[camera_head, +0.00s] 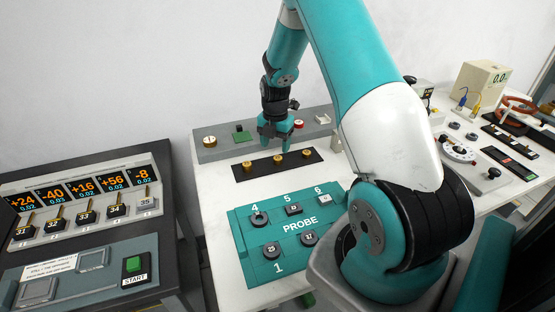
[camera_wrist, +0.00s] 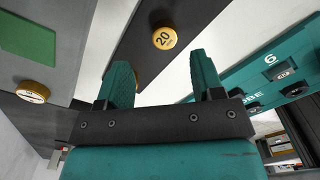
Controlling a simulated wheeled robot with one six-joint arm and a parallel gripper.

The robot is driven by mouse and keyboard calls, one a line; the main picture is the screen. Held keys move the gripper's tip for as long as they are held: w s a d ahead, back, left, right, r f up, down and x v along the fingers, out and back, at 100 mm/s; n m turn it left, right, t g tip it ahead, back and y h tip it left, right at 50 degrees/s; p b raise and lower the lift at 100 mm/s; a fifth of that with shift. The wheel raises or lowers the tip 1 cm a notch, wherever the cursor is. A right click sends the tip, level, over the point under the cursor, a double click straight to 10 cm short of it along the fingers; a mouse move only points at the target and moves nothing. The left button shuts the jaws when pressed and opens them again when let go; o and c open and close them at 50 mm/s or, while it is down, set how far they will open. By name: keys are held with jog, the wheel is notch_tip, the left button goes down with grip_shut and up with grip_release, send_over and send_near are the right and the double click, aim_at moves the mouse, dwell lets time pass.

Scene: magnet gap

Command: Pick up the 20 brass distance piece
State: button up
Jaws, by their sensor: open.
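The brass distance piece marked 20 (camera_wrist: 164,38) stands on a black strip in the wrist view, just beyond my gripper's fingertips and between their lines. My gripper (camera_wrist: 163,72) is open and empty, and its two teal fingers are apart from the piece. In the head view my gripper (camera_head: 275,143) hangs pointing down, above and behind the black strip (camera_head: 263,164). Three brass pieces stand on that strip: left (camera_head: 247,165), middle (camera_head: 278,159) and right (camera_head: 305,153). Their numbers are too small to read there, so I cannot tell which is the 20.
A grey shelf (camera_head: 222,152) behind the strip holds a brass disc (camera_head: 210,141), a green square (camera_head: 240,133) and a red-topped piece (camera_head: 299,125). The teal PROBE tray (camera_head: 250,264) with several dark blocks lies in front. A console (camera_head: 83,215) stands left.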

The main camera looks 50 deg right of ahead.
aim_at(278, 158)
jog(key=shift+s+d+f+p, duration=0.1)
jog(key=shift+f+p, duration=0.25)
jog(key=shift+f, duration=1)
jog(key=shift+s+d+f+p, duration=0.1)
jog(key=shift+f+p, duration=0.2)
jog(key=shift+f, duration=1)
jog(key=c, duration=1)
